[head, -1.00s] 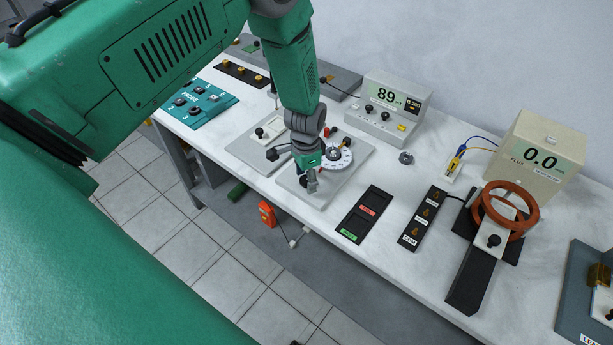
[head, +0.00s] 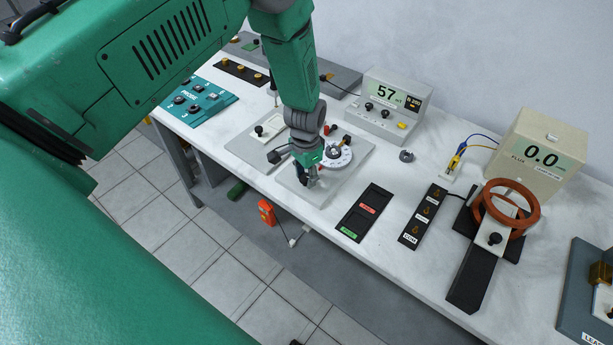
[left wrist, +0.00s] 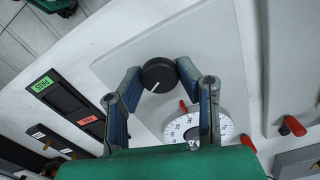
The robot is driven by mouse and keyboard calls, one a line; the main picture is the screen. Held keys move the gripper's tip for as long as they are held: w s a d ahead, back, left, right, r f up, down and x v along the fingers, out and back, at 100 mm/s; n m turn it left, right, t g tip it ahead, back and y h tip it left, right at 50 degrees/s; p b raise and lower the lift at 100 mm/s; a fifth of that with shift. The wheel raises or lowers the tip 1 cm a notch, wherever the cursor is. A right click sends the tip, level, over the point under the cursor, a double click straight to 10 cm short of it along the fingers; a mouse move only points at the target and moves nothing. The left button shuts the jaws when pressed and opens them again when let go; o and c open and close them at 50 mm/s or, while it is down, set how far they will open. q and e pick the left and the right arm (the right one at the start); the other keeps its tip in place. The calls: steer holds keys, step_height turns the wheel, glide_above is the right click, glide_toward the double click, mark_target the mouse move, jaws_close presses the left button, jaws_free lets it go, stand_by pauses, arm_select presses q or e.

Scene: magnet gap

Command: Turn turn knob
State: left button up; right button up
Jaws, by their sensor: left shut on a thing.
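A round black knob with a white pointer line (left wrist: 159,75) stands on a light grey plate (left wrist: 150,40), seen in the left wrist view. My left gripper (left wrist: 160,73) has its two blue-padded fingertips on opposite sides of the knob, shut on it. The pointer line runs toward the lower left in that view. In the head view my left gripper (head: 311,181) reaches down onto the same plate and mostly hides the knob. A white graduated dial (head: 338,158) sits just beside it. My right gripper is not in view.
A grey meter (head: 388,96) behind reads 57. A flux meter (head: 541,148) at the right reads 0.0, with orange coils (head: 507,207) in front. Black trays with red and green labels (head: 363,213) and a strip of small parts (head: 423,217) lie to the right.

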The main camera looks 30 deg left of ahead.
mark_target(306, 176)
arm_select(q)
steer(key=n, duration=0.3)
steer(key=shift+w+b, duration=0.1)
steer(key=shift+b, duration=0.2)
steer(key=shift+r+n, duration=0.1)
steer(key=shift+n, duration=1.6)
steer(key=o, duration=1.2)
steer(key=shift+c, duration=0.2)
steer(key=shift+r, duration=0.1)
step_height(306, 176, up, 12)
steer(key=shift+f, duration=0.2)
